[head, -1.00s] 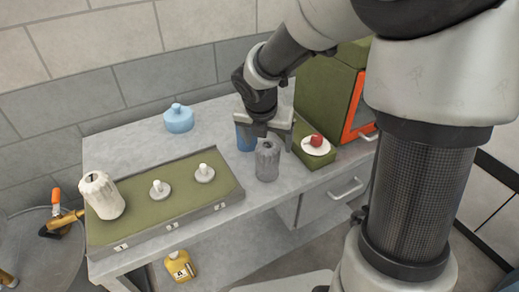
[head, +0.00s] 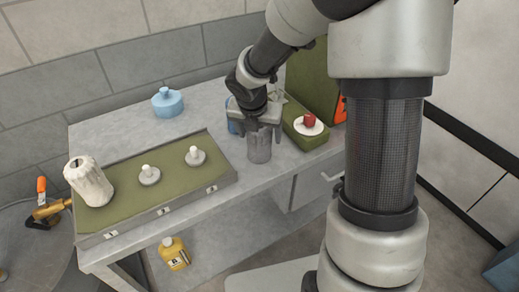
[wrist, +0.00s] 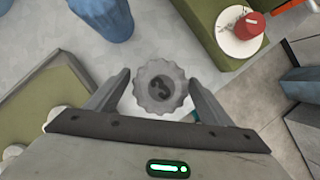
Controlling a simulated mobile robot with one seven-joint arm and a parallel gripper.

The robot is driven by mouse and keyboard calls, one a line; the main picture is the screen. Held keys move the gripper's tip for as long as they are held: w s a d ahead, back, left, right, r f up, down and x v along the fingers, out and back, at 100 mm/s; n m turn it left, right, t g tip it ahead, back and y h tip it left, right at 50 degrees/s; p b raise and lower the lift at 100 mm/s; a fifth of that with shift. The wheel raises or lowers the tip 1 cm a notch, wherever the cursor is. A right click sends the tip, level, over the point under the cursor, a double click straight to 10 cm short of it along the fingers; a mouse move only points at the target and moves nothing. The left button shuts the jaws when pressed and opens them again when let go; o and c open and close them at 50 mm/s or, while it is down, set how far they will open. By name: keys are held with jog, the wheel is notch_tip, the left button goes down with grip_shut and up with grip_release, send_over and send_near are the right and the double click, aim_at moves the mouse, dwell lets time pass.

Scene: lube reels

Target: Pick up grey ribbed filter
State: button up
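The grey ribbed filter (head: 260,150) stands upright on the grey bench, near its front edge. In the wrist view its scalloped top (wrist: 160,88), marked with a dark "3", sits between my fingers. My gripper (head: 264,127) is open and lowered around the filter's upper part, with one finger on each side. In the wrist view my gripper (wrist: 160,78) shows narrow gaps between the fingers and the filter. The filter's lower body is hidden there.
A blue filter (wrist: 105,14) stands close behind, partly hidden in the head view. A green block (head: 307,139) with a white disc and red knob is at the right. At the left, a green numbered tray (head: 125,205) holds a white ribbed filter (head: 88,181) and two pegs. A blue jug (head: 167,102) stands behind.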

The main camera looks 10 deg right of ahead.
jog(key=c, duration=1.4)
jog(key=shift+c, duration=0.2)
jog(key=shift+r, duration=0.15)
